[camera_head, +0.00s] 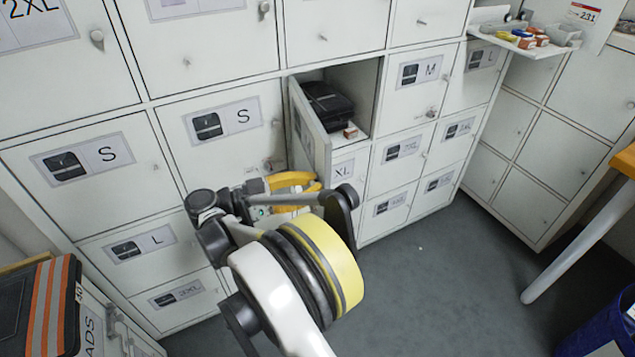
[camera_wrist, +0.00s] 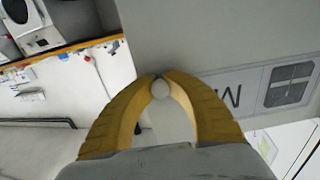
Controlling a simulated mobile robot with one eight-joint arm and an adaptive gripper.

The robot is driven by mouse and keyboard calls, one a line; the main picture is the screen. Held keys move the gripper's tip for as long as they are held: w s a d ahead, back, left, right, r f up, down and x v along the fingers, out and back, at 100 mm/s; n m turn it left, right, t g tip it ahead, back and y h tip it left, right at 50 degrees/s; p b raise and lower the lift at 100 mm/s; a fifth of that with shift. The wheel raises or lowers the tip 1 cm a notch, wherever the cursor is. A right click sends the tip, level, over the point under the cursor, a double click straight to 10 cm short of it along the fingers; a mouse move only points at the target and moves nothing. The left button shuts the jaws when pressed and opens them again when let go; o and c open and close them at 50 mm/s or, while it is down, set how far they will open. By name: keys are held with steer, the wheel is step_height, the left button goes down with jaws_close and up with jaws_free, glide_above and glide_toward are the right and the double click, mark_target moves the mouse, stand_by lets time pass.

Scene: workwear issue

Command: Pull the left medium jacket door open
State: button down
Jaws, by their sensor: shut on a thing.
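The left medium jacket door (camera_head: 311,118) is hinged at its left and stands swung out from the locker front. Its outer face with the "M" label (camera_wrist: 262,90) shows in the wrist view. My gripper (camera_head: 316,188) is at the door's lower free end in the head view. In the wrist view my gripper (camera_wrist: 160,78) has its yellow fingers closed around the door's round knob (camera_wrist: 160,89). Behind the door, the open compartment (camera_head: 366,85) holds a folded black jacket (camera_head: 327,104) and a small brown-and-white item (camera_head: 350,132). My wrist hides part of the lockers below.
Closed lockers surround the compartment, including another "M" door (camera_head: 416,75) to the right and an "S" door (camera_head: 222,120) to the left. A shelf with small items (camera_head: 520,38) juts out at upper right. A table leg (camera_head: 570,245) and blue bin (camera_head: 600,335) stand right. Grey floor (camera_head: 430,290) is clear.

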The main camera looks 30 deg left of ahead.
steer(key=shift+f, duration=0.15)
steer(key=c, duration=1.6)
jaws_free()
steer(key=v, duration=0.7)
steer(key=shift+s+a, duration=0.15)
steer(key=shift+s, duration=0.1)
